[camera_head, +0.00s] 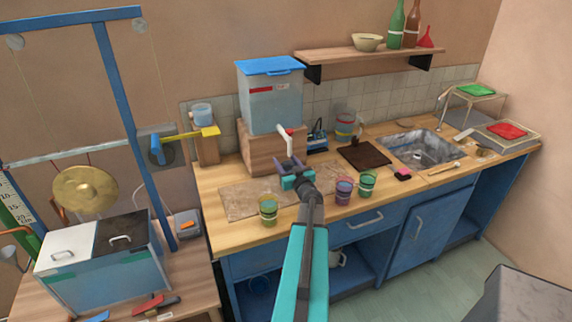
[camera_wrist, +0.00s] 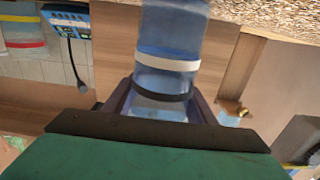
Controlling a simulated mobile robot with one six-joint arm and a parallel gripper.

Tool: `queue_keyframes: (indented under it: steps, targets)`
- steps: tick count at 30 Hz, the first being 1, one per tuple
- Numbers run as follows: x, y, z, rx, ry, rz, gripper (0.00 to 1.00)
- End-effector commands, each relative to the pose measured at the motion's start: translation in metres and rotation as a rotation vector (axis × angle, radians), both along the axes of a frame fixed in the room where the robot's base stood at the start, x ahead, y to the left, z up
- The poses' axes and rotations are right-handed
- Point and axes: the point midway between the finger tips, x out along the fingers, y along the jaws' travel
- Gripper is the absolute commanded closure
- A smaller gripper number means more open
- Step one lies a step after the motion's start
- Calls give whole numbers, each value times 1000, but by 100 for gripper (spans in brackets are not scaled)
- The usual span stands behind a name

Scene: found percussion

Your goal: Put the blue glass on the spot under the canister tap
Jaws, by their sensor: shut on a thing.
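My gripper (camera_head: 291,170) is over the counter in front of the canister (camera_head: 272,100), close below its white and red tap (camera_head: 288,137). In the wrist view my gripper (camera_wrist: 160,108) is shut around a see-through blue glass (camera_wrist: 172,45) with a white and a black band. That view is turned over, so the glass's far end points at the speckled mat (camera_wrist: 250,12). In the head view my gripper mostly hides the glass, and I cannot tell whether it touches the mat (camera_head: 240,200). The spot under the tap is not clearly visible.
The canister stands on a wooden block (camera_head: 258,155). A green glass (camera_head: 268,210) stands at the mat's front edge. A purple glass (camera_head: 343,190) and another green glass (camera_head: 367,183) stand right of my gripper. A dark board (camera_head: 363,155) and sink (camera_head: 418,150) lie farther right.

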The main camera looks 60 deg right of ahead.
Motion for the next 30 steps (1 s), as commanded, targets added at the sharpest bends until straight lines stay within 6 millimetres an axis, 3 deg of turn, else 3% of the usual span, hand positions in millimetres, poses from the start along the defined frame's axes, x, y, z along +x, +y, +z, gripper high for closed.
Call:
queue_keyframes:
  steps: [10, 11, 13, 30]
  targets:
    - [-1, -1, -3, -1, -1, -2, 97]
    - [-1, -1, -3, 0, 0, -2, 44]
    - [-2, -1, -3, 0, 0, -2, 33]
    - [-7, 2, 0, 0, 0, -4, 31]
